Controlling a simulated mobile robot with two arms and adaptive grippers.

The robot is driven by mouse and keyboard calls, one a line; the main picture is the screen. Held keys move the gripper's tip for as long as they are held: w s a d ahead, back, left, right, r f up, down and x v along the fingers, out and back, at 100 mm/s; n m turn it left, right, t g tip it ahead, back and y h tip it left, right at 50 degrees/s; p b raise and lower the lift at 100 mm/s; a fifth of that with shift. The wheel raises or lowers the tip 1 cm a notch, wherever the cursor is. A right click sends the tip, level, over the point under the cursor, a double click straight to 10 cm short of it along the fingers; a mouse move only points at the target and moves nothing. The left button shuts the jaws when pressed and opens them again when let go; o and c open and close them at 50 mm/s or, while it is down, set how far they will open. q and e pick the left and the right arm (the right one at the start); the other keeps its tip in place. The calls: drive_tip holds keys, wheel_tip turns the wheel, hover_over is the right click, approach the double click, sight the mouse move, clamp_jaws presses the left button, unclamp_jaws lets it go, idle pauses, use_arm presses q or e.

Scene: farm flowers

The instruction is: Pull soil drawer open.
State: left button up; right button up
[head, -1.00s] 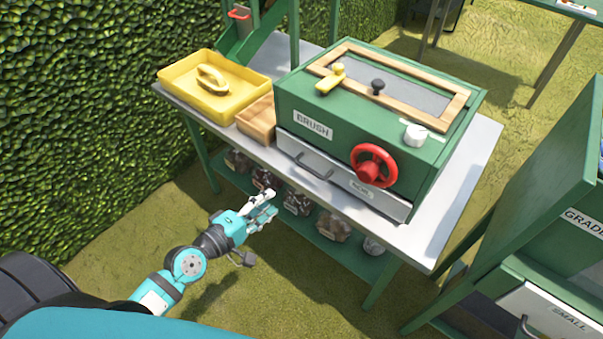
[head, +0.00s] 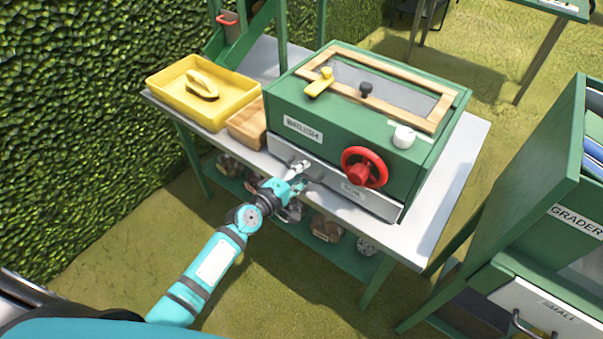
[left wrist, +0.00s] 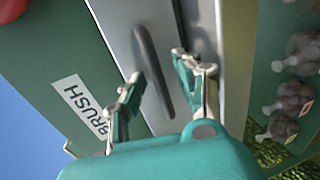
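The soil drawer (head: 281,146) is the pale front along the bottom of the green box (head: 333,122) with the BRUSH label. It looks shut. Its dark bar handle (left wrist: 153,70) shows in the left wrist view, between and just beyond my fingers. My left gripper (head: 303,172) is at the drawer front in the head view, covering most of the handle there. In the left wrist view the left gripper (left wrist: 156,80) is open, its two fingers on either side of the handle. I cannot tell whether they touch it. My right gripper is not in view.
A red wheel (head: 364,167) sticks out right of the handle. A wooden box (head: 247,125) and a yellow tray (head: 163,93) stand left of the green box. The grader cabinet (head: 510,225) stands at the right.

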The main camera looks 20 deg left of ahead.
use_arm(q)
drive_tip(key=shift+w, duration=0.1)
drive_tip(key=shift+c, duration=0.3)
clamp_jaws()
